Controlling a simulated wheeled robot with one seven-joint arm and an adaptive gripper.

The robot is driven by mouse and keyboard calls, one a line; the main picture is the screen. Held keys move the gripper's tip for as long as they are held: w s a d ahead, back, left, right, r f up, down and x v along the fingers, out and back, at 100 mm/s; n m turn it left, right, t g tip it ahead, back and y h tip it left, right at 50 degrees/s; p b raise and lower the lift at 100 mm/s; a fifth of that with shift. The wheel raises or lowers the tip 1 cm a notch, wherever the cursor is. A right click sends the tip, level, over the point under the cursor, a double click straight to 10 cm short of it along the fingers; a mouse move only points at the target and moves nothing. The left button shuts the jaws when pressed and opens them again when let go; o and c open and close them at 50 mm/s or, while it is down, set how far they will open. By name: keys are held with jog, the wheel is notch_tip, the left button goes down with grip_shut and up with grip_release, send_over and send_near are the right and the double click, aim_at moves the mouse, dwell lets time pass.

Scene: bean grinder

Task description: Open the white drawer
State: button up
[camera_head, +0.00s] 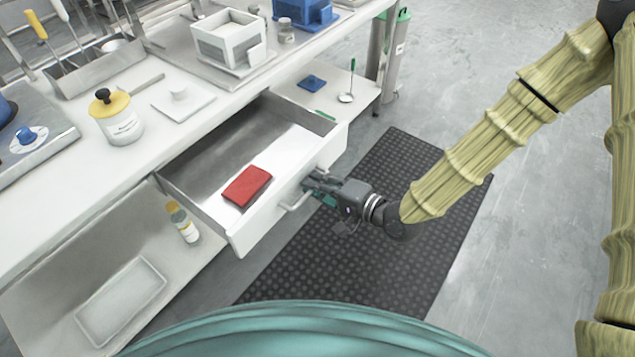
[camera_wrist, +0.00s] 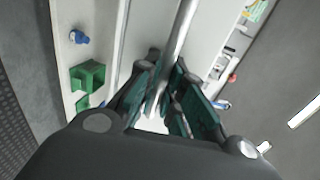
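The white drawer (camera_head: 262,228) under the counter is pulled well out, its grey inside showing. A red folded cloth or block (camera_head: 247,186) sits at its front. A pale bar handle (camera_head: 295,204) runs along the drawer's front. My gripper (camera_head: 318,186) is at the right part of this handle, reaching in from the right. In the wrist view the handle (camera_wrist: 178,40) passes between my gripper's teal-padded fingers (camera_wrist: 163,85), which look closed about it. The exact contact at the fingertips is partly hidden.
The counter (camera_head: 60,220) holds a yellow-lidded jar (camera_head: 117,117), a white box (camera_head: 230,38) and a blue box (camera_head: 305,12). A bottle (camera_head: 182,223) and a tray (camera_head: 122,290) are on the lower shelf. A dark mat (camera_head: 400,270) covers the clear floor before the drawer.

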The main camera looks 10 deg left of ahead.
jog(key=o, duration=0.5)
jog(key=shift+s+a, duration=0.15)
jog(key=shift+s, duration=0.05)
jog(key=shift+w, duration=0.1)
jog(key=shift+d, duration=0.2)
jog(key=v, duration=1.1)
jog(key=shift+s+d+r, duration=0.1)
jog(key=shift+s+d, duration=0.15)
jog(key=shift+d, duration=0.05)
